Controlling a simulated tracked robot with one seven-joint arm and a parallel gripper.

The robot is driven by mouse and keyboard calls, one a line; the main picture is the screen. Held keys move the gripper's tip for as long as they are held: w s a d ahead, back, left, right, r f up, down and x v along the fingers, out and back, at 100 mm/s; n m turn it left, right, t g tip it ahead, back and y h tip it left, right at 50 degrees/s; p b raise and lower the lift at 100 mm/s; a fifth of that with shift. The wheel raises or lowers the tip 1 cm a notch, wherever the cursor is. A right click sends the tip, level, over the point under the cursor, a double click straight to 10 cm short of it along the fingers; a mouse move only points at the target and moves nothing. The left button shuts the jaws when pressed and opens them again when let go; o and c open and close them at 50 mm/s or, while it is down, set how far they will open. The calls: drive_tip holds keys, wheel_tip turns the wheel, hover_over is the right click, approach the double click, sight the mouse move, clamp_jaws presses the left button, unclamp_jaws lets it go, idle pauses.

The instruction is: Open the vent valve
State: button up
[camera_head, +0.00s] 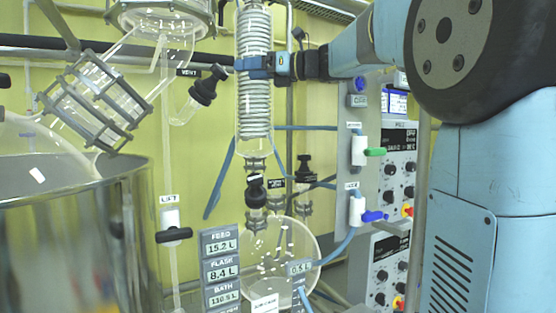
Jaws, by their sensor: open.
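The vent valve (208,85) has a black ribbed knob on a tilted glass side arm, just below a small black VENT label (188,72). How far it is turned cannot be told at this size. My gripper (240,66) reaches in from the right, with its blue fingers pointing left in front of the coiled glass condenser (255,110). The fingertips are a short way right of and slightly above the knob, apart from it in the picture. The gripper is open with nothing seen between its fingers. The depth between fingers and knob is hard to judge.
A glass flange with a metal cage (95,100) stands left, above a large steel vessel (80,240). A LIFT valve (174,235) is below. Another black knob (256,190) sits under the condenser. A panel with green (375,152) and blue (374,216) handles stands right.

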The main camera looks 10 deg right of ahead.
drive_tip(key=s+d+f+n+g+h, duration=0.1)
drive_tip(key=s+f+n+h, duration=0.2)
drive_tip(key=f, duration=0.7)
drive_tip(key=s+d+f+n+h, duration=0.2)
drive_tip(key=s+f+n+h, duration=0.2)
drive_tip(key=s+f+n, duration=0.3)
drive_tip(key=shift+s+f+g+h, duration=0.3)
drive_tip(key=shift+s+f+g, duration=0.1)
drive_tip(key=shift+s+f, duration=1.7)
drive_tip(key=shift+d, duration=0.1)
